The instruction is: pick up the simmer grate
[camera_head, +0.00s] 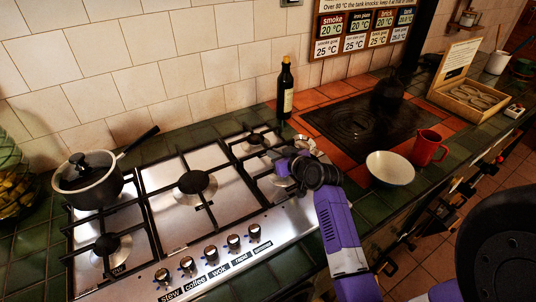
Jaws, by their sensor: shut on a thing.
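The hob (225,215) is steel with black grates. The right-hand grate (247,157), dark and thin-barred, lies over the right-hand burners; the rightmost knob (254,232) has a label that seems to read simmer. My gripper (283,164) is at the right side of this grate, low over the hob, at the end of my purple arm. It is shut on a bar of what looks like this grate. My wrist hides the fingertips and the grate's right edge. I cannot tell whether the grate is lifted.
A lidded pot (88,180) stands on the left burner, its handle pointing right. A dark bottle (285,92) stands behind the hob. A white bowl (390,168) and red mug (429,148) are right of my arm. A dark plate (365,121) lies behind them, and a wooden box (470,92) beyond.

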